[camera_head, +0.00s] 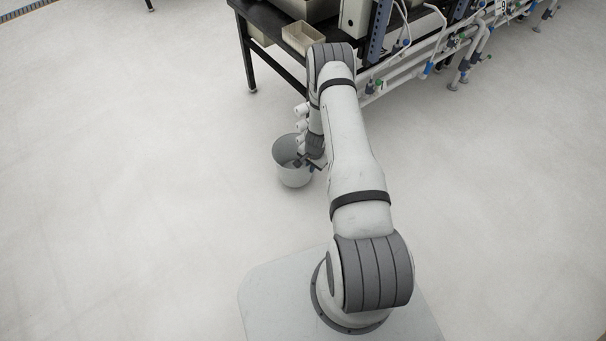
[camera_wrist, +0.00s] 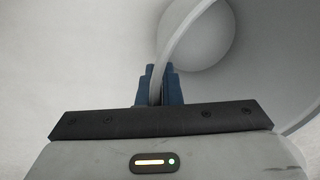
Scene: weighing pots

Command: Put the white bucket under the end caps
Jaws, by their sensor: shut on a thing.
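The white bucket (camera_head: 292,172) is upright with its open top facing up, left of my arm in the head view. My gripper (camera_head: 314,163) is shut on the right side of its rim. In the wrist view my gripper's dark blue fingers (camera_wrist: 158,88) pinch the bucket's thin wall (camera_wrist: 172,52), and the pale inside shows to the right.
A dark-framed table (camera_head: 246,52) stands at the back with a beige tray (camera_head: 302,37) on it. White pipes (camera_head: 425,62) with blue and green fittings run along its right side. The pale floor (camera_head: 130,180) is clear on the left and front.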

